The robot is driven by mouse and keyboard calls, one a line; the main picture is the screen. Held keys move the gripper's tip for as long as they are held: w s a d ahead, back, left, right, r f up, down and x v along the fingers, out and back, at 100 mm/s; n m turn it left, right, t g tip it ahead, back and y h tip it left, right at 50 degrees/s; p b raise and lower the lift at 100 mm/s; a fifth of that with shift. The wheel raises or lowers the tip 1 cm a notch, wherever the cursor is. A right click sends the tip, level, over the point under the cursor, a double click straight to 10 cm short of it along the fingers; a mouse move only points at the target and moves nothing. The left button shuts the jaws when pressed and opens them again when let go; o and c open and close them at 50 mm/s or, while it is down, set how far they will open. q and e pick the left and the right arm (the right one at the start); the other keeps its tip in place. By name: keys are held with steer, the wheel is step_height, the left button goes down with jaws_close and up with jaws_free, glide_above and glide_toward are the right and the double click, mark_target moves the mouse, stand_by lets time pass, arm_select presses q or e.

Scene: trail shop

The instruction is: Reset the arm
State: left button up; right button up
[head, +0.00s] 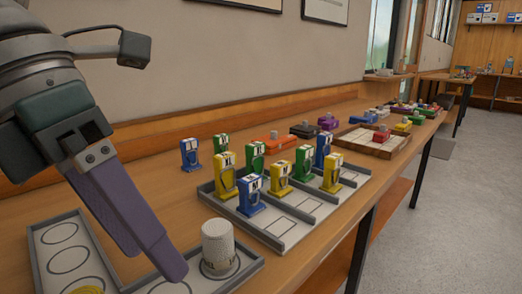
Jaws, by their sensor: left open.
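My left gripper (160,255) comes in from the upper left, its purple fingers pointing down over a grey tray (64,257) marked with circles. One finger hides most of the other. It is open, and nothing shows between the fingers. A pale ribbed cylinder (218,243) stands upright in the tray's right part, to the right of the fingers and apart from them. My right gripper is out of view.
A grey divided tray (283,233) holds several blue, yellow and green upright pieces; a blue one (189,154) stands behind it. A wooden tray (366,146) and coloured blocks lie farther along the bench. The floor (440,220) at right is clear.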

arm_select(q)
steer(key=s+d+r+n+h+p, duration=0.25)
steer(key=d+r+h+p, duration=0.25)
steer(key=d+r+h, duration=0.9)
step_height(320, 180, up, 14)
steer(key=w+a+n+t+h+p, duration=0.1)
steer(key=w+n+t+h+p, duration=0.15)
steer(key=n+t, duration=0.5)
steer(key=w+a+n+t+y+p, duration=0.6)
steer(key=a+n+t+y, duration=0.75)
steer(key=n+y, duration=0.55)
steer(key=s+a+f+n+g+y+p, duration=0.2)
steer(key=a+f+n+g+y, duration=0.1)
steer(key=a+f+n+g, duration=0.55)
steer(key=s+d+f+n+g+h+p, duration=0.1)
steer(key=s+f+n+g+p, duration=0.1)
steer(key=s+f+g, duration=0.6)
steer(key=s+d+f+n+g+p, duration=0.1)
steer(key=s+d+f+p, duration=0.2)
steer(key=s, duration=0.9)
step_height(320, 180, up, 36)
steer(key=a+p, duration=0.1)
steer(key=p, duration=3.5)
steer(key=shift+w+a+p, duration=0.3)
steer(key=shift+w+a, duration=0.05)
steer(key=shift+w, duration=0.1)
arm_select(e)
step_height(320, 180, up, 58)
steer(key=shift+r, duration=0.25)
